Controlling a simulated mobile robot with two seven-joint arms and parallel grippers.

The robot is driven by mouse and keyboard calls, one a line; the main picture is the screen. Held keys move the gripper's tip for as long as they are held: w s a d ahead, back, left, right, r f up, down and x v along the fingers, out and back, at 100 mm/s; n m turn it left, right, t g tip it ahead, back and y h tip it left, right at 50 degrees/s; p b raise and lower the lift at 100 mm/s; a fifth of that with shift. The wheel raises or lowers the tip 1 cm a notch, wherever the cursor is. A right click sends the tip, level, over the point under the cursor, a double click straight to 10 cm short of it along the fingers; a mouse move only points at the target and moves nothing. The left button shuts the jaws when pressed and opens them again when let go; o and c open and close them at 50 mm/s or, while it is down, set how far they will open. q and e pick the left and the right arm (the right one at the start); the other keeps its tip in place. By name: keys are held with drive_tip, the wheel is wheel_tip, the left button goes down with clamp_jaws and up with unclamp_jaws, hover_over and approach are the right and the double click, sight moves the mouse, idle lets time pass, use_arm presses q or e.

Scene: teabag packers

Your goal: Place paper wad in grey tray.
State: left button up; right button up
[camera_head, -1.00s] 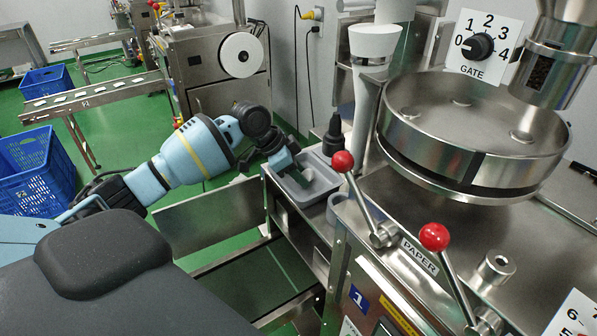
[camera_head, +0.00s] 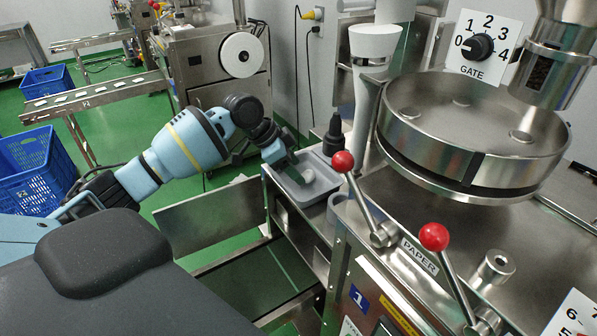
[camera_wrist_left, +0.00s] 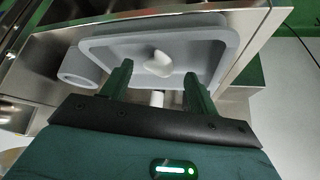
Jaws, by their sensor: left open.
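The grey tray (camera_head: 318,190) sits on the steel ledge at the left end of the machine. The white paper wad (camera_head: 308,175) rests inside the tray; it also shows in the left wrist view (camera_wrist_left: 158,65) on the tray floor. My right gripper is out of view.
A grey ring-shaped cup (camera_wrist_left: 78,68) stands beside the tray. A black bottle-like object (camera_head: 333,135) stands behind the tray. Levers with red knobs (camera_head: 342,161) and a large round steel pan (camera_head: 470,135) are to the right.

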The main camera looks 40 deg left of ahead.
use_arm(q)
drive_tip(key=v, duration=0.9)
drive_tip(key=shift+r, duration=0.2)
